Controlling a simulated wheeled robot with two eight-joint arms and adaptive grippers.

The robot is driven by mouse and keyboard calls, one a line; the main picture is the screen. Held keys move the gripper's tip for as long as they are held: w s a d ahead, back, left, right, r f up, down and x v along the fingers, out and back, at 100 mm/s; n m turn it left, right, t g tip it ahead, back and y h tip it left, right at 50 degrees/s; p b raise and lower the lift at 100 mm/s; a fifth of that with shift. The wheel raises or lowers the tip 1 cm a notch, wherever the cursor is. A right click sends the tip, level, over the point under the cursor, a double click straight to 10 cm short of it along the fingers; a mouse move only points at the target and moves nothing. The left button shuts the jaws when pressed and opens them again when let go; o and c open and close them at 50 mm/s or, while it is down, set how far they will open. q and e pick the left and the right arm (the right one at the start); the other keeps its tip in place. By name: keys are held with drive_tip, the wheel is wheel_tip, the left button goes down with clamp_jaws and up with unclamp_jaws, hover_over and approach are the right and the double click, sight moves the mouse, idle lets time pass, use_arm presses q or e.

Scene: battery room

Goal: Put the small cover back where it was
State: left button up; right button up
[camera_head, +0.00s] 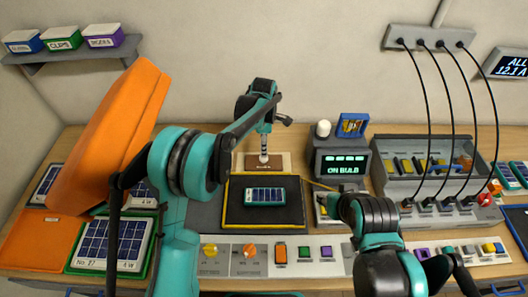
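A large orange cover (115,130) stands tilted at the left, above the solar panels. I cannot pick out a small cover with certainty. My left arm reaches to the back middle. Its gripper (264,142) points down over a small brown plate (252,161) on a pale block, with a slim pale piece below it. I cannot tell whether its fingers hold that piece. My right arm comes in from the lower right, and its black far part (348,207) is beside a small grey box (322,208). Its fingers are not clear.
A small solar panel (265,195) lies on a dark yellow-edged mat (236,214) in the middle. A display box (341,164) reads "ON BULB". A switch strip (330,264) runs along the front. Black cables hang to the grey unit (385,178) at the right.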

use_arm(q)
wheel_tip(320, 180, up, 5)
drive_tip(key=shift+f+p, duration=0.2)
drive_tip(key=shift+p, duration=0.15)
use_arm(e)
drive_tip(key=shift+r, duration=0.45)
